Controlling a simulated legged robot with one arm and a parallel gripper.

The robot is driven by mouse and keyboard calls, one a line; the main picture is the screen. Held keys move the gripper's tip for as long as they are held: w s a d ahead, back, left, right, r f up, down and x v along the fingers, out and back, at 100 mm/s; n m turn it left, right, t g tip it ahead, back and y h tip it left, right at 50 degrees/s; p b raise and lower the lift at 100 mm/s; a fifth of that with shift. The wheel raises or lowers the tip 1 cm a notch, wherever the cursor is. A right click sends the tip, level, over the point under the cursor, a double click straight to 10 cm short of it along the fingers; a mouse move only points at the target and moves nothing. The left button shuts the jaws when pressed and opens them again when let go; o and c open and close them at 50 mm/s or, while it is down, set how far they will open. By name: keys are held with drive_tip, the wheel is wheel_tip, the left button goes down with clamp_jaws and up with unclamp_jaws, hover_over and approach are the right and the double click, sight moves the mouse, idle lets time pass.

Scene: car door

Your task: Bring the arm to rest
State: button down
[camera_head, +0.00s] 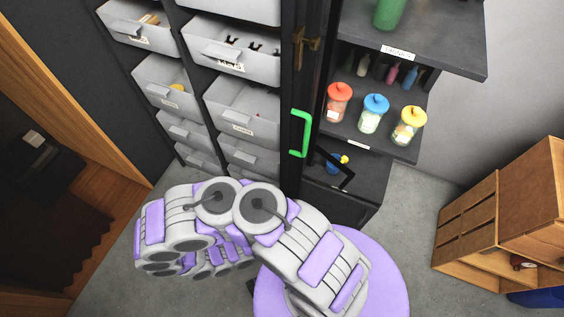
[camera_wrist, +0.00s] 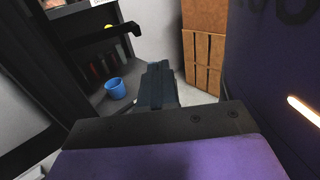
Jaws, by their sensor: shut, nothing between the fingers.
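My arm shows in the head view as thick grey and purple links, folded low over the purple round part of my body. My gripper (camera_wrist: 160,84) shows in the wrist view as dark fingers pressed together, with nothing between them. It points past the dark shelf unit on the left towards a wooden crate stack. I cannot make out the fingers in the head view. The fingers touch nothing that I can see.
A dark cabinet door with a green handle (camera_head: 301,134) stands by the shelves. Jars (camera_head: 373,113) sit on a shelf. Grey drawers (camera_head: 243,108) are on the left. A wooden cabinet (camera_head: 504,222) is at right. A blue bucket (camera_wrist: 116,88) sits low. Grey floor is clear between.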

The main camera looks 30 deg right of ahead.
drive_tip(key=shift+d, duration=0.1)
drive_tip(key=w+d+r+m+g+y, duration=0.1)
drive_tip(key=w+r+m+g+y, duration=0.25)
drive_tip(key=r+m, duration=0.5)
drive_tip(key=w+r+m+g+y, duration=0.2)
drive_tip(key=r+m+g+y, duration=0.25)
drive_tip(key=r, duration=0.75)
drive_tip(key=s+a+r+m+t+y, duration=0.2)
drive_tip(key=s+a+r+t+y, duration=0.1)
drive_tip(key=s+r+y, duration=0.2)
drive_tip(key=s+a+r+m+t+y, duration=0.2)
drive_tip(key=s+a+r+t+y, duration=0.1)
drive_tip(key=r, duration=0.7)
drive_tip(key=s+t+y, duration=0.1)
drive_tip(key=s+y, duration=0.1)
drive_tip(key=s, duration=0.1)
drive_tip(key=shift+a, duration=0.35)
